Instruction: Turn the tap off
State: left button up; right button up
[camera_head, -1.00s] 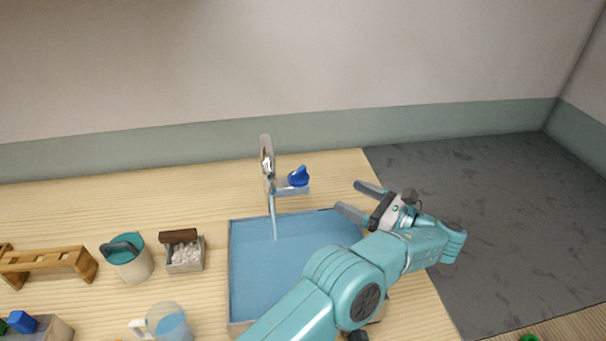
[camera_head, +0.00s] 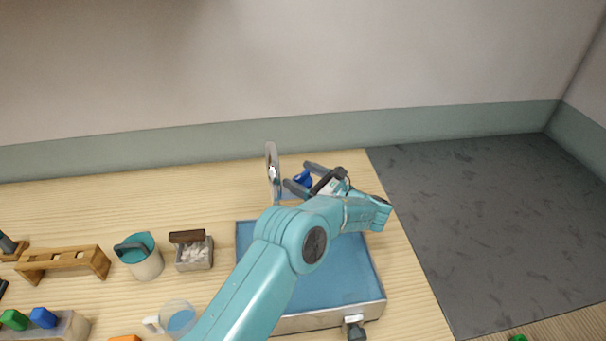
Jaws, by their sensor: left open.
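The metal tap (camera_head: 271,165) stands at the back edge of the blue basin (camera_head: 345,275). Its blue handle (camera_head: 303,178) sits to the right of the spout. My left gripper (camera_head: 299,176) is open, with its two grey fingers on either side of the blue handle; I cannot tell whether they touch it. My left arm crosses the basin and hides the lower spout and any stream there. My right gripper does not show.
Left of the basin are a box of white pieces with a brown top (camera_head: 193,251), a teal-topped pot (camera_head: 141,256), a wooden rack (camera_head: 62,263) and a clear mug (camera_head: 177,318). Blue and green pieces lie in a tray (camera_head: 72,328). The tabletop behind these is clear.

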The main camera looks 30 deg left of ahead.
pick_arm(q)
jog(key=shift+a, duration=0.1)
jog(key=shift+s, duration=0.1)
jog(key=c, duration=1)
jog(key=shift+o, duration=0.2)
